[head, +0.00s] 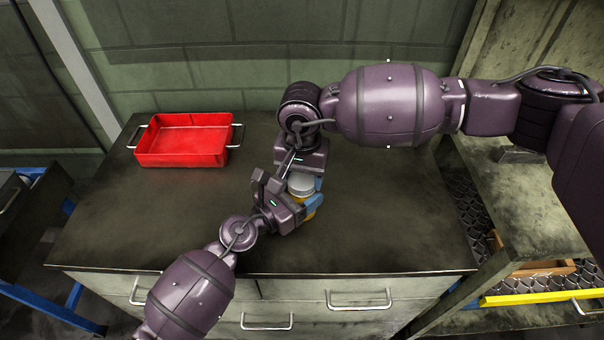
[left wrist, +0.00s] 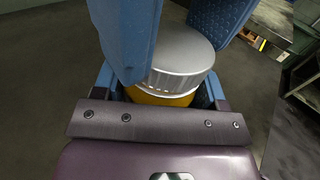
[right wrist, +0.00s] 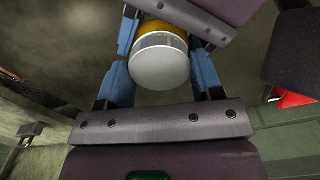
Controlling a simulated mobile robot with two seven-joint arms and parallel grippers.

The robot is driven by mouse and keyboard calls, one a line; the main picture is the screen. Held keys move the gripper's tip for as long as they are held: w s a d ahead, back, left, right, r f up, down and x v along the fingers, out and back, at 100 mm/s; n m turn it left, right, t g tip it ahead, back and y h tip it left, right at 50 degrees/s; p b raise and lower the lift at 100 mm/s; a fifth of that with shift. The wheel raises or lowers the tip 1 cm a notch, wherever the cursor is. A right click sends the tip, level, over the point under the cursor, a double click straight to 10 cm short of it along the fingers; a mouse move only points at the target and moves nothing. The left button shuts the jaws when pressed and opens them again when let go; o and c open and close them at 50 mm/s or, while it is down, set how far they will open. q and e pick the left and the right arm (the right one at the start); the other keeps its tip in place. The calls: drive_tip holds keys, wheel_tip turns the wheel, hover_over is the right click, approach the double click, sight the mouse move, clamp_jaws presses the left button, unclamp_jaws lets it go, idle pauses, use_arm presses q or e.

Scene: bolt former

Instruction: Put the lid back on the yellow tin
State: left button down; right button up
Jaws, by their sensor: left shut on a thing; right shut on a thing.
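The yellow tin (head: 310,214) is upright above the grey cabinet top, mostly hidden by my grippers. My left gripper (head: 302,208) is shut around its body. The silver-grey round lid (head: 300,185) is over the tin's mouth, and my right gripper (head: 305,182) is shut on it. In the left wrist view the lid (left wrist: 180,50) sits directly above the yellow body (left wrist: 160,97), with no clear gap. The right wrist view shows the lid's flat top (right wrist: 158,66) and the yellow band of the tin (right wrist: 157,25) behind it. Whether the lid is fully seated, I cannot tell.
A red tray (head: 185,145) with metal handles stands at the back left of the cabinet top (head: 400,225). The top is otherwise clear. A shelf with a wooden box (head: 540,268) and a yellow bar (head: 540,297) is at the right.

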drive_tip(key=m, duration=0.5)
drive_tip(key=shift+m, duration=0.4)
drive_tip(key=m, duration=0.6)
drive_tip(key=shift+m, duration=0.3)
drive_tip(key=o, duration=1)
drive_tip(key=shift+r, duration=0.1)
drive_tip(key=shift+r, duration=2.15)
drive_tip(key=shift+c, duration=0.3)
